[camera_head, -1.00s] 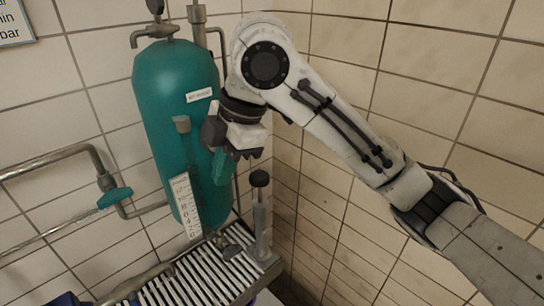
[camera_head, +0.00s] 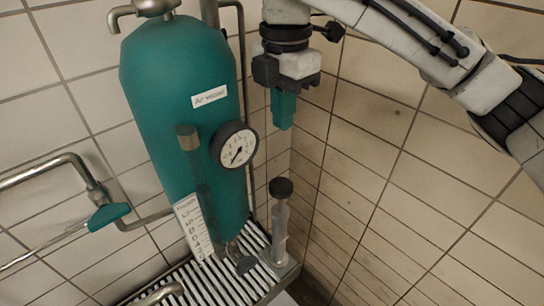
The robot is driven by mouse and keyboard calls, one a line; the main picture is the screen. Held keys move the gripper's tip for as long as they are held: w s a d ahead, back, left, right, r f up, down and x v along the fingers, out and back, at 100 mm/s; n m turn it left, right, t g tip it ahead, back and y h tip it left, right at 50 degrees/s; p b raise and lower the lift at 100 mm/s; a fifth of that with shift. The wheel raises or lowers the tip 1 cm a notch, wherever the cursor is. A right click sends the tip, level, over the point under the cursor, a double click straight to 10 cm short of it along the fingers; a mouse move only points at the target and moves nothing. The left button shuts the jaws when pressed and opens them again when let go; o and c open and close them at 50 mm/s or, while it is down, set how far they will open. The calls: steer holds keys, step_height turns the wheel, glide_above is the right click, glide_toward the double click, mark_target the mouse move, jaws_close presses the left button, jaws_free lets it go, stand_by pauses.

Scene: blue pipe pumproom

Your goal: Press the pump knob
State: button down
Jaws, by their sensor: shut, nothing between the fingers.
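The pump knob (camera_head: 281,187) is a dark round cap on top of a grey upright pump cylinder (camera_head: 280,232), at the right end of the slatted grate. My gripper (camera_head: 284,126) points straight down with its teal fingers together and nothing between them. In the picture it is directly above the knob, with a clear gap between the fingertips and the knob. The knob is fully visible and nothing touches it.
A large teal air vessel (camera_head: 180,95) with a pressure gauge (camera_head: 234,145) and a level scale (camera_head: 193,227) stands left of the pump. A pipe with a teal valve handle (camera_head: 107,216) runs along the left wall. The slatted grate (camera_head: 190,283) lies below. Tiled walls (camera_head: 400,200) close in behind and right.

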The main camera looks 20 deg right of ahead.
mark_target(279, 183)
steer(key=shift+w, duration=0.2)
step_height(279, 183, down, 14)
steer(key=shift+p, duration=0.55)
steer(key=shift+a, duration=0.1)
stand_by(0.4)
